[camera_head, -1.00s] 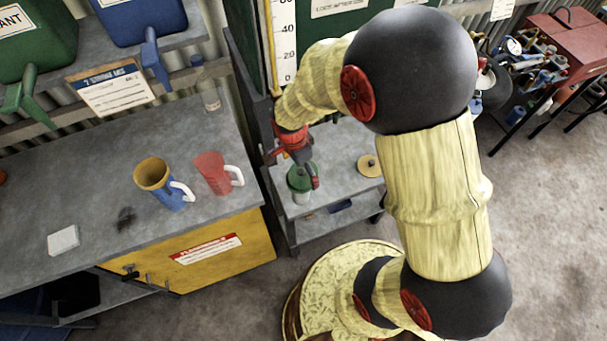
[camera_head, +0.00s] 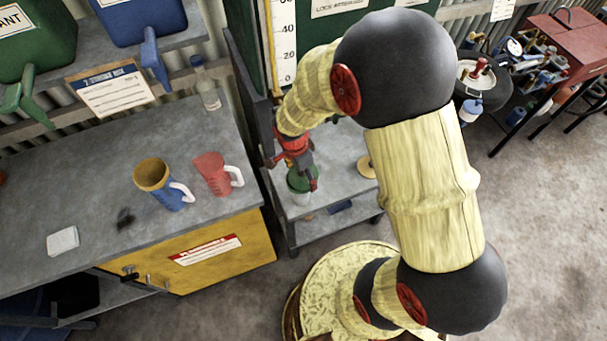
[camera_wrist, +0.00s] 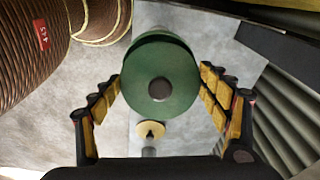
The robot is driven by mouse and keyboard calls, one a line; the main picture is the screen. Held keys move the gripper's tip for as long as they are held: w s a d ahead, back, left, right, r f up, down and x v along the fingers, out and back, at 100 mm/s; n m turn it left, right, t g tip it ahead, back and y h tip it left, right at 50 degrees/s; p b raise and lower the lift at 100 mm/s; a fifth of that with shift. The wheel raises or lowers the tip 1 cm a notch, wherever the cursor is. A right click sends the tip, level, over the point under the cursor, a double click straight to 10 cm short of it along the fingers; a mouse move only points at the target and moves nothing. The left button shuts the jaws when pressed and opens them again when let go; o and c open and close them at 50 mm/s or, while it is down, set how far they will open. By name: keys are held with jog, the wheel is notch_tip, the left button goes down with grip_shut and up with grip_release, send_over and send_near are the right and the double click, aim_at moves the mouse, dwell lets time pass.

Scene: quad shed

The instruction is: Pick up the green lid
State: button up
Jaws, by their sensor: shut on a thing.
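The green lid (camera_head: 294,181) is at the small grey shelf unit, over a pale container (camera_head: 301,198). In the wrist view the lid (camera_wrist: 160,88) is a round green disc with a dark round centre, between my two yellow-padded fingers. My gripper (camera_head: 301,178) is red in the head view and shut on the lid from above. It also shows in the wrist view (camera_wrist: 160,78). A second green edge shows just behind the disc. I cannot tell whether the lid touches the container or is slightly above it.
A tan disc (camera_head: 366,167) lies on the shelf's top (camera_head: 338,150), right of the lid. The left workbench (camera_head: 100,205) holds a blue-and-yellow jug (camera_head: 163,184), a red jug (camera_head: 213,174) and a clear bottle (camera_head: 207,90). Open floor (camera_head: 545,230) lies at right.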

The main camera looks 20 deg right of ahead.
jog(key=shift+c, duration=1.3)
